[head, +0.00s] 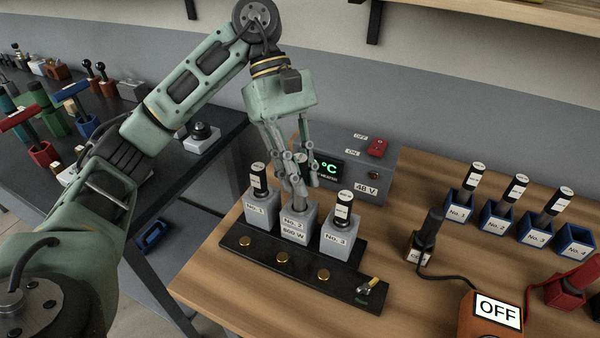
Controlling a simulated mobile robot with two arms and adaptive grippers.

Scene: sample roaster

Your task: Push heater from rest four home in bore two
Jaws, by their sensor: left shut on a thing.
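My left gripper (297,195) points down over the middle grey block, labelled No. 2 and 600 W (296,226). It is shut on a heater that stands at the bore of that block. The fingers hide most of this heater, so I cannot tell how deep it sits. Black heaters with white labels stand in the No. 1 block (258,209) and the No. 3 block (340,239) on either side. In the row of blue rests, rest No. 4 (573,243) at the far right is empty. My right gripper is not in view.
The blocks stand on a black base (262,256) with brass buttons and a small lever switch (372,286). Behind is a grey control box (372,162) with a red switch. Blue rests No. 1 to No. 3 (497,218) hold heaters. An orange OFF device (488,318) stands front right.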

